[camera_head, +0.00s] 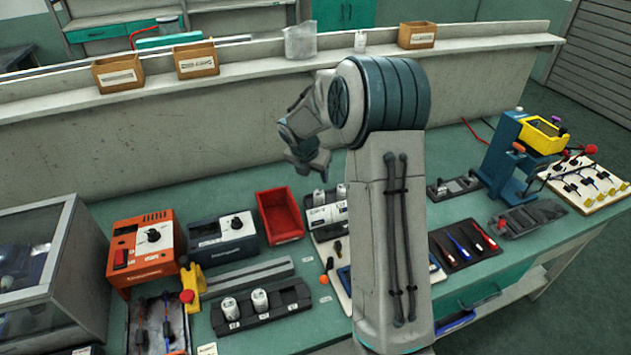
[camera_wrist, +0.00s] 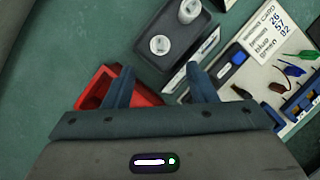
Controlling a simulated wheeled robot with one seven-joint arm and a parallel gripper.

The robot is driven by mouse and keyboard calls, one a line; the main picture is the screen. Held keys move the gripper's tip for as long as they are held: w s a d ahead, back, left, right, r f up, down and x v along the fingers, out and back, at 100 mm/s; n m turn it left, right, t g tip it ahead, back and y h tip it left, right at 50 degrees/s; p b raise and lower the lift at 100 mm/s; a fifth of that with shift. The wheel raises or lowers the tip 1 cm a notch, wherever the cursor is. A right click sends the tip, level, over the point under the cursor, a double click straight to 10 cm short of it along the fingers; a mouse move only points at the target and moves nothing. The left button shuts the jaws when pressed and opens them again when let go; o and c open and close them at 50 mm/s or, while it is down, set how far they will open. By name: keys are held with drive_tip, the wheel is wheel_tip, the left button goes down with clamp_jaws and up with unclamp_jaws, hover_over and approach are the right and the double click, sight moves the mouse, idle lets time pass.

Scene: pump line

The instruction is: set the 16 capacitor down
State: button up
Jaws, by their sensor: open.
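My gripper (camera_wrist: 161,75) is open, with nothing visible between its two blue-grey fingers; in the head view it (camera_head: 308,163) hangs above the bench. Just beyond the fingertips in the wrist view, a white capacitor (camera_wrist: 160,45) stands upright in a dark tray (camera_wrist: 178,62), apart from the fingers. A second white capacitor (camera_wrist: 188,10) stands in the same tray. Two more white capacitors, a left one (camera_head: 231,308) and a right one (camera_head: 260,300), stand in a black holder (camera_head: 290,298) at the front. I cannot read which is 16.
A red bin (camera_head: 280,215) lies partly under the left finger in the wrist view. An orange unit (camera_head: 143,250) and a dark meter box (camera_head: 222,240) stand left. A wiring card (camera_wrist: 270,35) and coloured connectors are right of the tray. A blue press (camera_head: 505,155) stands farther right.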

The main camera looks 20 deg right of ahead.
drive_tip(key=s+a+r+m, duration=0.2)
drive_tip(key=s+r+m, duration=0.4)
drive_tip(key=s, duration=0.2)
drive_tip(key=s+a+r+m, duration=0.3)
drive_tip(key=s+r+m, duration=0.2)
drive_tip(key=s+m, duration=0.2)
drive_tip(key=s+a+m+y, duration=0.1)
drive_tip(key=s+a+m, duration=0.1)
drive_tip(key=s+m, duration=0.5)
drive_tip(key=s+a+r+m+y, duration=0.1)
drive_tip(key=s+a+m+y, duration=0.1)
drive_tip(key=s+m, duration=0.5)
drive_tip(key=s+a, duration=0.1)
drive_tip(key=s, duration=0.3)
drive_tip(key=shift+s+a+r, duration=0.15)
drive_tip(key=shift+s+r, duration=0.15)
drive_tip(key=shift+s, duration=0.1)
